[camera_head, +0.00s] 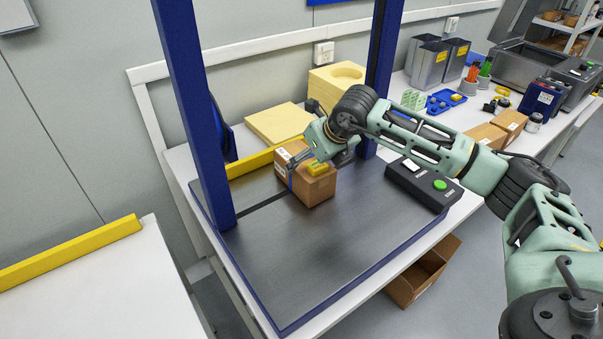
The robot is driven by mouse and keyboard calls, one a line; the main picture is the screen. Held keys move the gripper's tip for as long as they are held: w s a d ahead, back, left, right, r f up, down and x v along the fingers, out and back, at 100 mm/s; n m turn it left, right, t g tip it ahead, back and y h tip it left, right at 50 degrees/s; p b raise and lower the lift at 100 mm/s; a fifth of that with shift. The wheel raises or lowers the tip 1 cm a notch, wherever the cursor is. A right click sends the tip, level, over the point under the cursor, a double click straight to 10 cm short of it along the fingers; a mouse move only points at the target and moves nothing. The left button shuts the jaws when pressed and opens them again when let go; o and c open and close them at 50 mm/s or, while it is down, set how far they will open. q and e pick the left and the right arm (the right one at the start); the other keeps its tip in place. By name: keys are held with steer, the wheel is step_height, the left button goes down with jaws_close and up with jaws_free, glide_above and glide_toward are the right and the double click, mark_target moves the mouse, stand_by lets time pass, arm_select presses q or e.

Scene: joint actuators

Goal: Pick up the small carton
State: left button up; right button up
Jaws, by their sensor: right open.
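A small brown carton (319,190) sits on the dark top of the framed work table (300,240), with a blue band on its front and a yellow-green patch on top. My right gripper (306,163) reaches in from the right and is at the carton's top, its fingers open. One finger shows along the carton's upper left side. The gripper hides part of the carton's back, and I cannot tell whether the fingers touch it. My left gripper is not in view.
Blue uprights (190,110) flank the carton. A black box with a green button (439,185) lies to the right. Foam blocks (283,123) stand behind. Two other brown cartons (487,135) are on the right bench. The table front is clear.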

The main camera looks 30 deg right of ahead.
steer(key=shift+p+x, duration=0.3)
steer(key=shift+x, duration=0.5)
steer(key=p+x, duration=0.1)
steer(key=x, duration=0.3)
steer(key=shift+f, duration=0.4)
steer(key=c, duration=1.7)
steer(key=shift+r, duration=0.1)
steer(key=shift+c, duration=0.2)
